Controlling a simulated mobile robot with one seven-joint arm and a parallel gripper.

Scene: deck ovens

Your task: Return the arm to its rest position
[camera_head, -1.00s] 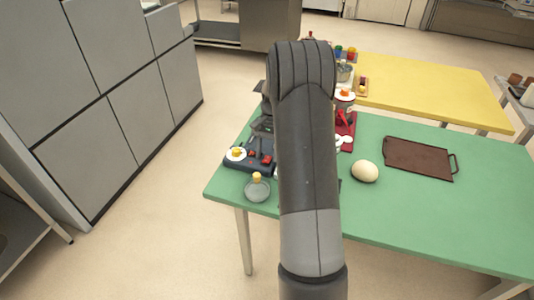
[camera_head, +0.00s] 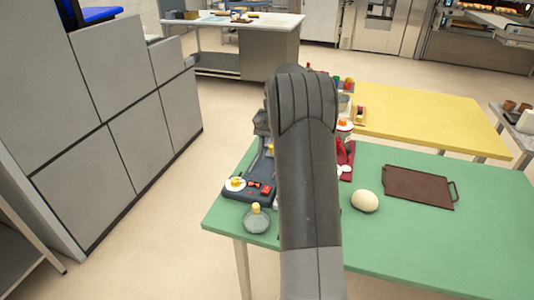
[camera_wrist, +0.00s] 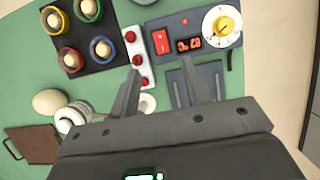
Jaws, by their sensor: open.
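My gripper (camera_wrist: 160,82) shows in the wrist view with its two fingers apart and nothing between them. It hangs above the green table (camera_wrist: 22,100), over a white strip with red knobs (camera_wrist: 137,52) and a dark grey device (camera_wrist: 187,38) with a yellow-capped dial (camera_wrist: 222,25). I cannot tell its exact height. In the head view my arm rises through the middle and hides the gripper and part of the green table (camera_head: 480,235).
A dark board (camera_wrist: 88,40) holds several coloured cups. A yellow table (camera_head: 430,115) stands behind. Grey cabinets (camera_head: 135,110) are at left, with clear floor between.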

